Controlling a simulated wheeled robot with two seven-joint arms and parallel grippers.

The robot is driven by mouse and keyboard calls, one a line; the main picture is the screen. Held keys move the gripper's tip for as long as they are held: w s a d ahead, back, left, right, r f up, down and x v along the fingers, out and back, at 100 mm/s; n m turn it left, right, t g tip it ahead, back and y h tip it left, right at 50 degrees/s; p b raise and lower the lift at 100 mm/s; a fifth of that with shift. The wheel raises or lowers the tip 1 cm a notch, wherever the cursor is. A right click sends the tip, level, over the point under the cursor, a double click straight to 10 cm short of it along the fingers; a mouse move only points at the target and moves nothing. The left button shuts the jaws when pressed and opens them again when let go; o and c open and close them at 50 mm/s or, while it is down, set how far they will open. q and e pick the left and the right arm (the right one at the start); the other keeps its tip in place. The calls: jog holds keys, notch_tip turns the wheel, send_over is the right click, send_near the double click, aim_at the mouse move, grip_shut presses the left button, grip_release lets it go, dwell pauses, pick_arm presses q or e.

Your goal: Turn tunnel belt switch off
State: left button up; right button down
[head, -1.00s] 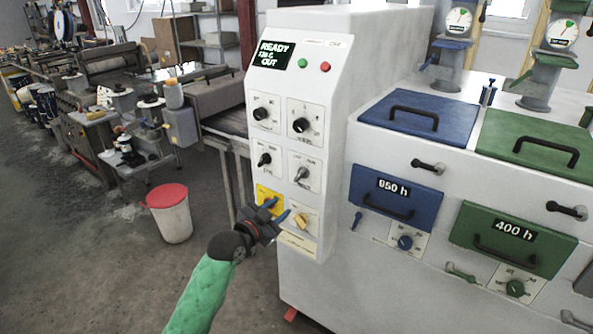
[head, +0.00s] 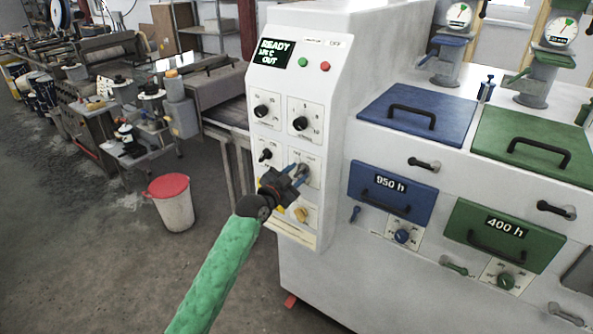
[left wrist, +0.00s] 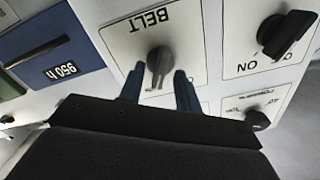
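The belt switch is a grey knob on a white plate marked BELT, in the middle right of the control panel (head: 328,120). In the left wrist view the knob (left wrist: 158,62) appears upside down, between my left gripper's two blue fingertips (left wrist: 160,80). Gaps show on both sides, so the fingers look open and around the knob, not clamped on it. In the head view my left gripper (head: 295,174) is at the panel and partly hides this switch. My right gripper is not in view.
Blue (head: 392,193) and green (head: 503,235) drawers are to the right. A red-lidded bin (head: 172,205) stands on the floor at left.

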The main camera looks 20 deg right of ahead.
pick_arm(q)
jog(key=shift+w+d, duration=0.15)
jog(key=shift+d, duration=0.05)
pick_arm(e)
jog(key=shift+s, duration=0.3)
pick_arm(q)
grip_shut()
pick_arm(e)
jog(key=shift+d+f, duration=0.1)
